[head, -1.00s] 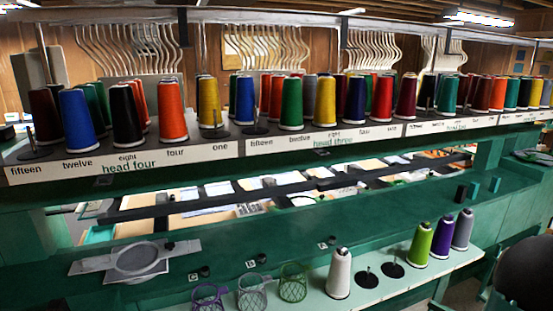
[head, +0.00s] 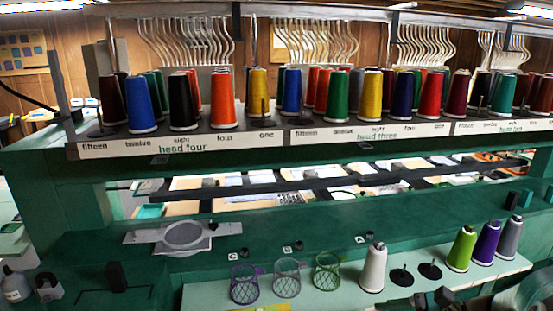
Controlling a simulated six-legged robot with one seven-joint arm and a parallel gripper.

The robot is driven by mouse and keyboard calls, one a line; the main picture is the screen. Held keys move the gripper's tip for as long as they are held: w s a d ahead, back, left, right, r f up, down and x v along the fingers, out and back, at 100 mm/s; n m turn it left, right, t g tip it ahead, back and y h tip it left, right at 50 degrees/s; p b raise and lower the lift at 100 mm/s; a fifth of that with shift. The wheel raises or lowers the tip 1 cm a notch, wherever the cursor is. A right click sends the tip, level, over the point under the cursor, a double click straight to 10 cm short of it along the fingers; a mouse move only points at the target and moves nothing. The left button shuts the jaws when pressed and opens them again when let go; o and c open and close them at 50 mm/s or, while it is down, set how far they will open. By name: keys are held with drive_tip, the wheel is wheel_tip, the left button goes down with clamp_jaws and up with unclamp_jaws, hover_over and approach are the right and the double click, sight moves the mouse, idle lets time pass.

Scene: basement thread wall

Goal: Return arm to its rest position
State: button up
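A dark grey jointed part, apparently of my arm, shows at the bottom edge right of centre in the head view, cut off by the frame. It is in front of the pale lower shelf (head: 215,296). No fingertips of my gripper can be made out, so its opening and anything in it are hidden. A white thread cone (head: 373,268) stands upright on the lower shelf, apart from that part. Green (head: 461,249), purple (head: 486,244) and grey (head: 510,239) cones stand farther right.
The upper rack (head: 210,146) holds several coloured cones. Purple (head: 244,285), grey (head: 287,278) and green (head: 328,272) wire baskets stand along the lower shelf. A round-framed hoop (head: 187,235) lies on the green ledge.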

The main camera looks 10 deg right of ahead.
drive_tip(key=s+a+r+n+h, duration=0.1)
drive_tip(key=a+r+n+h, duration=0.2)
drive_tip(key=n, duration=0.6)
drive_tip(key=s+a+r+n+h, duration=0.2)
drive_tip(key=a+r+n+h, duration=0.1)
drive_tip(key=a+n+h, duration=0.4)
drive_tip(key=a+n, duration=0.3)
drive_tip(key=shift+s+r+g+h, duration=0.25)
drive_tip(key=shift+s+g+h, duration=0.05)
drive_tip(key=shift+h, duration=0.1)
